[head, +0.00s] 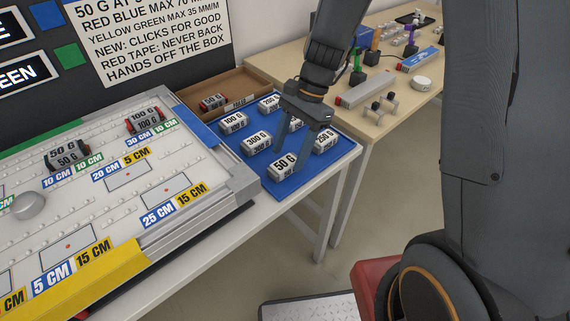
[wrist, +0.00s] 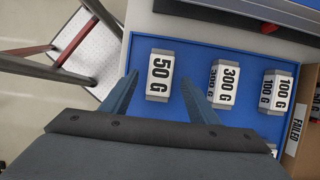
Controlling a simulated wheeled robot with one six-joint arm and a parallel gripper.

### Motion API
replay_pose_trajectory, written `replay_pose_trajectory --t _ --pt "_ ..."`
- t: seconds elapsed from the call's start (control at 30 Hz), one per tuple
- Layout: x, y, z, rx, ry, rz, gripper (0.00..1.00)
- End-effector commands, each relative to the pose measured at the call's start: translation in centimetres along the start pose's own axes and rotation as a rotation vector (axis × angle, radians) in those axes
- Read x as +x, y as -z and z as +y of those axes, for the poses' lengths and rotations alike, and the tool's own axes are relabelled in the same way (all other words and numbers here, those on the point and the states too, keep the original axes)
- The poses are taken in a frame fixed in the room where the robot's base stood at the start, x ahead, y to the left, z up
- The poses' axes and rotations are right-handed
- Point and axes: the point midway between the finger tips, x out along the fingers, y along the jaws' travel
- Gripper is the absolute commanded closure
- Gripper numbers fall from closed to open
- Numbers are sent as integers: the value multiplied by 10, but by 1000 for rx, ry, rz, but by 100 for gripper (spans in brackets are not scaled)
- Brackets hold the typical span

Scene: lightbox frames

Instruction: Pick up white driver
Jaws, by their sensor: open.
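White block-shaped pieces with gram labels stand on a blue mat (head: 301,184). I cannot tell for sure which one is the white driver. The 50 G piece (head: 281,166) is at the mat's near corner. In the wrist view the 50 G piece (wrist: 159,77) lies between the two fingers of my gripper (wrist: 160,84), with gaps on both sides. My gripper (head: 287,140) is open and points down over the mat. How high its tips are over the piece is unclear. A 300 G piece (head: 257,142) stands behind, beside the right finger in the wrist view.
More labelled pieces stand close by, such as 100 G (head: 233,122) and 250 G (head: 325,139). A brown box (head: 240,84) marked FAILED is behind the mat. A large white board (head: 213,189) with a raised edge is at left. A wooden table (head: 398,104) stands behind right.

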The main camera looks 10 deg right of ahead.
Motion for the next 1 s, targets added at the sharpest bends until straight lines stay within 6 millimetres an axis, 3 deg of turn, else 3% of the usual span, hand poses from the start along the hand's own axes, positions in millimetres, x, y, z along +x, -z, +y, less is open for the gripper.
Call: replay_pose_trajectory --t 0.2,0.47,0.73,1.0 --pt "22 0 1 0 -1 -1 45" --pt "24 0 0 0 1 0 45" --pt "24 0 0 0 1 0 89" --pt "23 0 0 -1 1 0 90"
